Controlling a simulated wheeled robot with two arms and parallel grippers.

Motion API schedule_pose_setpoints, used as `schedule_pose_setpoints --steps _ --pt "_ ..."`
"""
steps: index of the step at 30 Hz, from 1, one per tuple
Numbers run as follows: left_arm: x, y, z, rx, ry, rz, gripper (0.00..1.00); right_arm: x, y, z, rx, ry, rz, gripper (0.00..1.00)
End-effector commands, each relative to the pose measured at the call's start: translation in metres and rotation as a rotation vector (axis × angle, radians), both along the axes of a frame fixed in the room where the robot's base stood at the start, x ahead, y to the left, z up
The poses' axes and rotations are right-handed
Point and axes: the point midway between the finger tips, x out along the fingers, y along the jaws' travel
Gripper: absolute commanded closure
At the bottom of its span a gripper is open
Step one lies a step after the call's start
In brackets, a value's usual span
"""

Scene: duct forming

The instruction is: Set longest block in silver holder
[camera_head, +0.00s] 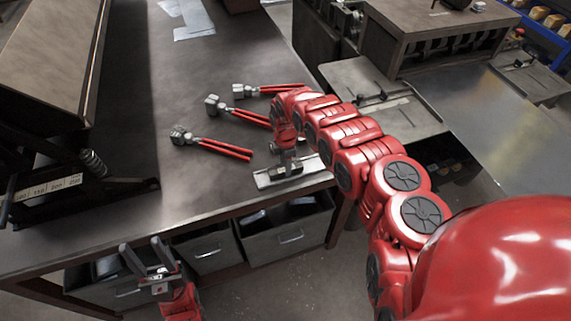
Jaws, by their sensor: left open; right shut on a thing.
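The silver holder (316,170) is a flat, narrow metal tray near the front right edge of the table. My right gripper (289,168) is right over it, pointing down, and is shut on a small metallic block (278,172). The block is at the holder, mostly covered by the gripper; whether it rests in the holder or is held just above it, I cannot tell. Its full length is hidden. My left gripper (142,249) is open and empty, low in front of the table's front edge, fingers pointing up.
Three red-handled tools (226,149) lie on the dark table (130,195) behind the holder. A large bending machine (50,75) stands at the left. Drawers (290,235) hang under the table. A lower metal bench (490,120) is at the right. The table's front middle is clear.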

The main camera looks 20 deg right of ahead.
Motion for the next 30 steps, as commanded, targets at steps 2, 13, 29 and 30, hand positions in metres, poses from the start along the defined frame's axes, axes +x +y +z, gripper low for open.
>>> schedule_pose_setpoints --steps 2,13,29,30 --pt "0.000 0.000 0.000 0.000 0.000 0.000 0.50 0.001 0.000 0.001 0.000 -0.002 0.000 1.00" --pt "0.000 0.000 0.000 0.000 0.000 0.000 0.50 0.000 0.000 0.000 0.000 0.000 0.000 0.20" --pt "0.000 0.000 -0.010 0.000 0.000 0.000 0.50 0.001 -0.002 0.034 -0.005 -0.001 0.001 0.20" --pt "0.000 0.000 -0.012 0.000 0.000 0.000 0.50 0.001 -0.001 0.040 -0.004 -0.002 0.002 0.20"
